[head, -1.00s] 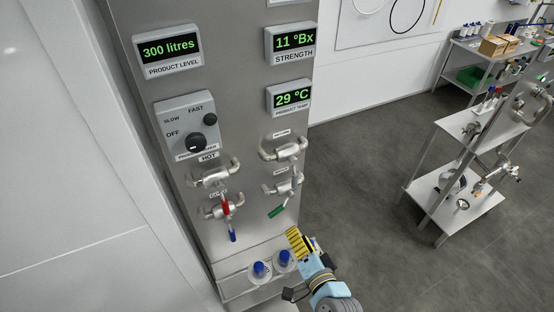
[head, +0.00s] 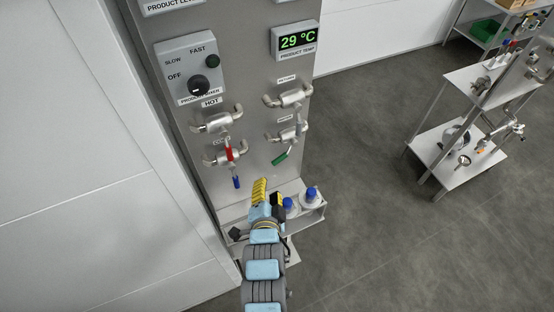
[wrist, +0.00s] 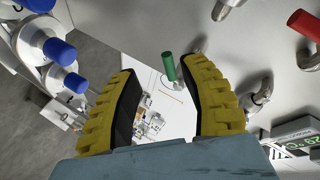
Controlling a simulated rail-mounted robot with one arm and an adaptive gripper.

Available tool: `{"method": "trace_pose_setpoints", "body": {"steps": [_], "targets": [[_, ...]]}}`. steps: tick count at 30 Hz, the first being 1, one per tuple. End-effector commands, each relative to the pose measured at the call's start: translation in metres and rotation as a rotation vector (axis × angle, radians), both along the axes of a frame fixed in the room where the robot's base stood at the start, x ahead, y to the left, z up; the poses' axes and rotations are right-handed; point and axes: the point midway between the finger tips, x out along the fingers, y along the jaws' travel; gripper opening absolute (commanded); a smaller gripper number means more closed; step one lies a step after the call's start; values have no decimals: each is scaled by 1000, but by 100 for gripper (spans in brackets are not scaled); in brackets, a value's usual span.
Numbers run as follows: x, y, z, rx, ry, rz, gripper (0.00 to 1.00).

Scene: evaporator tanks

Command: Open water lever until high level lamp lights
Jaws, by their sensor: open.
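The green lever (head: 281,158) hangs down at a slant from the lower right valve (head: 287,134) on the steel panel. A small label sits above this valve, too small to read surely. My gripper (head: 268,196) is open and empty, below the green lever and a little to its left in the head view. In the wrist view, the green lever (wrist: 169,67) shows between the two yellow fingertips of my gripper (wrist: 160,72), beyond them and apparently untouched. No high level lamp can be made out.
A trolley (head: 450,165) stands at right, with open floor between.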

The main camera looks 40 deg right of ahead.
Motion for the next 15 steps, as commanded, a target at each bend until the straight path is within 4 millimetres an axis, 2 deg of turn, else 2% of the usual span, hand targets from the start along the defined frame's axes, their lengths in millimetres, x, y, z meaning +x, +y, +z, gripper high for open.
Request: {"method": "trace_pose_setpoints", "body": {"steps": [1,6,15], "targets": [[1,8,2,-5,2,-12,44],[-9,23,11,-35,7,-89,44],[-29,41,29,-91,-1,-190,44]]}}
